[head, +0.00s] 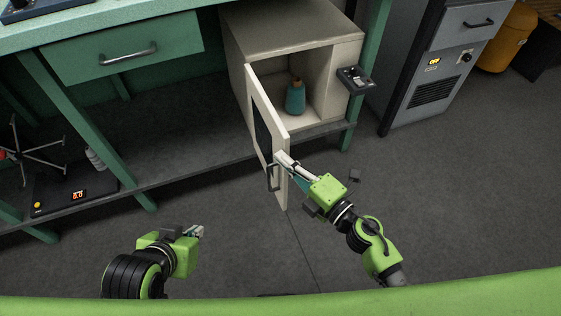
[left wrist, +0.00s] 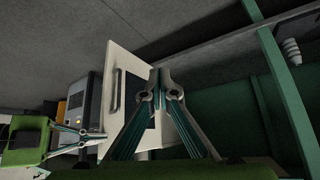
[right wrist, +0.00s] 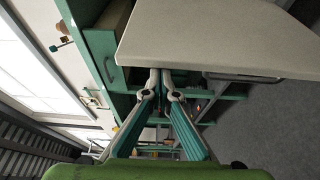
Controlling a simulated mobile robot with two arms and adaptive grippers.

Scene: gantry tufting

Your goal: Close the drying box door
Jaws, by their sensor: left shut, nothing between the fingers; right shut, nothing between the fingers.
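The cream drying box (head: 290,40) stands on the bench's lower shelf. Its door (head: 281,190) is open, swung out toward me from the left side of the opening. The door has a dark window and a dark handle (head: 271,178) on its outer face; both show in the left wrist view, with the handle (left wrist: 117,92). My right gripper (head: 283,158) is shut and empty, at the door's inner side; I cannot tell whether it touches. In the right wrist view the door's pale panel (right wrist: 215,40) fills the top. My left gripper (head: 199,231) is shut and empty, left of the door and apart from it.
A teal cone-shaped item (head: 295,98) stands inside the box. A small dark tray (head: 355,80) is fixed at the box's right side. A grey cabinet (head: 430,75) stands to the right. Green bench legs (head: 85,130) are at left.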

